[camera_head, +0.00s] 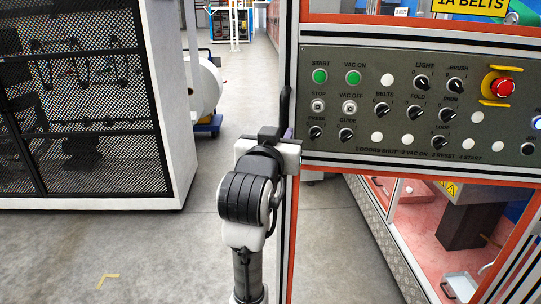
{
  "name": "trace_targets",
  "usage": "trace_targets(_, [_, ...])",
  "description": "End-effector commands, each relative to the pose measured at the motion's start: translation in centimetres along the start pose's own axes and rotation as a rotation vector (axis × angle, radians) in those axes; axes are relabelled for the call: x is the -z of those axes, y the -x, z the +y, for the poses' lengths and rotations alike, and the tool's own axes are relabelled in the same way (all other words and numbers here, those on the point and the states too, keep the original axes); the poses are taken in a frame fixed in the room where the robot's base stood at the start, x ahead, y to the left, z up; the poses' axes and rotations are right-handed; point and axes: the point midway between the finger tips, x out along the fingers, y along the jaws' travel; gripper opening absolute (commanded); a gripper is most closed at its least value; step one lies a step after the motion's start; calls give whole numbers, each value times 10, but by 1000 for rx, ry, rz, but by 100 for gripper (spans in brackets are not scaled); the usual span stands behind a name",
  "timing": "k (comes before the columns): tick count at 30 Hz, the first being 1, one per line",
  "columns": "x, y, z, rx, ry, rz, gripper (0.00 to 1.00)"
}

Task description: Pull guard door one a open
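A yellow sign reading "1A BELTS" (468,5) shows at the top right, above an orange-edged frame bar (400,24). An upright aluminium and orange post (290,220) stands left of the control panel. A dark upright bar (285,104), possibly a handle, runs along this post just above my gripper. My gripper (284,137) is at the post, beside the panel's lower left corner. My own wrist hides its fingers, so I cannot see whether they are open or touch the bar. The door's full outline is not visible.
A dark control panel (430,95) with knobs, green buttons and a red emergency stop (502,87) fills the upper right. A black mesh cabinet (80,95) stands at left. A white roll (205,88) on a blue dolly is behind. Grey floor (150,245) is clear at lower left.

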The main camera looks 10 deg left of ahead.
Motion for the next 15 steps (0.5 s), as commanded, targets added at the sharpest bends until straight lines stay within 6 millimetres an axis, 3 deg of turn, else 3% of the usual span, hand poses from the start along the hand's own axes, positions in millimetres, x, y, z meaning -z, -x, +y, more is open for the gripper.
trace_targets(7, [0, 56, 0, 1, -3, 5, 25])
trace_targets(15, [-1, 84, 0, -1, -1, 3, 25])
